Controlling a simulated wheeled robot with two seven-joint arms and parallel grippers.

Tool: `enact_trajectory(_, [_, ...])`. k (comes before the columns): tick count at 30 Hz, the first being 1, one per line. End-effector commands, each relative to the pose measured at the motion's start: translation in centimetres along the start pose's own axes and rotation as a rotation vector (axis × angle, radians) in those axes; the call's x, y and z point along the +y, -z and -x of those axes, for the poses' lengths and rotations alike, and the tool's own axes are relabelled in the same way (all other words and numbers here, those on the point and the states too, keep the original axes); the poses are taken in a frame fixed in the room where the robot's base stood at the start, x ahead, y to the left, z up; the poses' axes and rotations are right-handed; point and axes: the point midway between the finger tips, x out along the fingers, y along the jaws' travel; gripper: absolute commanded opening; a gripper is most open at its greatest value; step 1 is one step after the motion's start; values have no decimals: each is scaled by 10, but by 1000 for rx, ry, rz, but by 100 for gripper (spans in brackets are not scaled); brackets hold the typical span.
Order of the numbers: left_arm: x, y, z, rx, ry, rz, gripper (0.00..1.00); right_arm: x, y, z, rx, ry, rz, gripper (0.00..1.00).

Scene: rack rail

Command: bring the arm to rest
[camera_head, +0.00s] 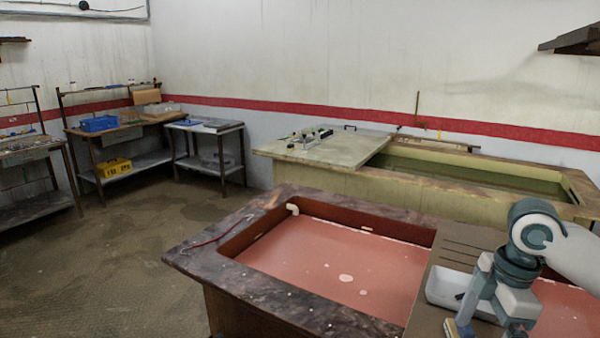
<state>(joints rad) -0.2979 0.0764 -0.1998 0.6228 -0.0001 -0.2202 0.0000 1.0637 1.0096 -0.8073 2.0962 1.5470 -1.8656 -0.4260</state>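My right arm comes in from the right edge, and its gripper (484,326) points down near the bottom right corner. Its two fingers stand apart with a visible gap, and the tips are close to the picture's lower edge. I see nothing held between them. The gripper is in front of a brown board (455,252) and a small white tray (438,290), and it hides part of both. My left gripper is not in view.
A stone-rimmed basin (235,285) with a reddish floor lies below the arm. A greenish tank (420,205) with a slab (335,150) over its left part stands behind. Work tables (120,133) line the far left; the floor (110,270) at left is clear.

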Motion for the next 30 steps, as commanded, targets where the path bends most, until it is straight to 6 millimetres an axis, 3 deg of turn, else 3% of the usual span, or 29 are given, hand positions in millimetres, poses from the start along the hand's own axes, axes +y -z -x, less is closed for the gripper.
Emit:
enact_trajectory(11, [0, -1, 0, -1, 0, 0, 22, -1, 16, -30, 14, -14, -3, 92])
enact_trajectory(17, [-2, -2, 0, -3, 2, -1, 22, -4, 31, -58, 34, -28, -11, 92])
enact_trajectory(23, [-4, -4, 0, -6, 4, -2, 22, -12, 54, -99, 74, -50, -37, 92])
enact_trajectory(30, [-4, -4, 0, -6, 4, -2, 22, -35, 89, -161, 160, -86, -125, 92])
